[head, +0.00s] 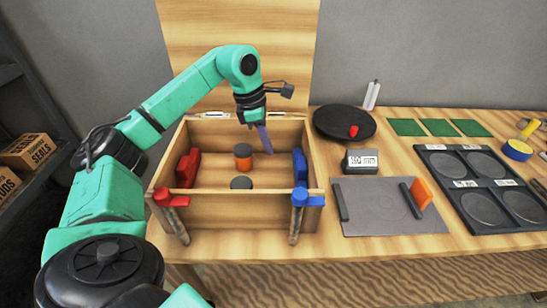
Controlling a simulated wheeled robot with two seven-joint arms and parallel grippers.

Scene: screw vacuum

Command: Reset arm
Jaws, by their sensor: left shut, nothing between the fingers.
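My left arm comes in from the left and reaches over an open wooden box (225,210). My left gripper (267,150) points down inside the box, near its back right part. It is shut and nothing shows between its fingers. An orange and dark cylinder (243,158) stands in the box to the left of the gripper, apart from it. My right gripper is not in view.
To the right are a black round plate (344,122), a grey mat (375,222) and a black tray (437,160).

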